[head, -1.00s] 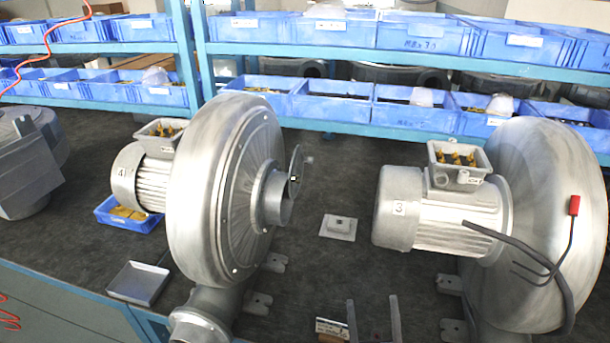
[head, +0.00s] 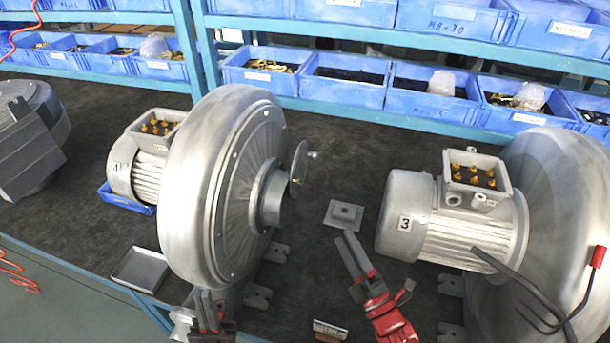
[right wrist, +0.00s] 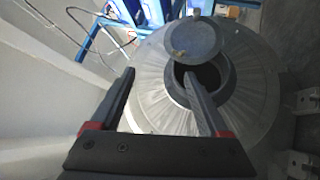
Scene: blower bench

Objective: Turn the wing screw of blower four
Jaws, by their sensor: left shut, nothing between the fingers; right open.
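Blower four (head: 215,190) is a grey metal blower marked 4 on its motor (head: 148,165). A round flap disc (head: 299,168) stands beside the mouth of its outlet pipe (head: 271,197). A small knob, perhaps the wing screw (head: 313,155), sticks out at the disc's edge; its shape is too small to tell. In the right wrist view the disc (right wrist: 193,41) hangs above the dark pipe opening (right wrist: 207,76). My right gripper (head: 347,242) is open and empty, right of the outlet; it also shows in the wrist view (right wrist: 160,76). My left gripper (head: 207,298) is shut and empty, at the blower's lower front.
Blower three (head: 455,225) stands to the right with a black cable (head: 510,270). A small plate (head: 344,215) lies between the blowers. A metal tray (head: 140,269) lies front left. Blue bins (head: 345,90) fill the back shelf. Another grey machine (head: 30,150) stands far left.

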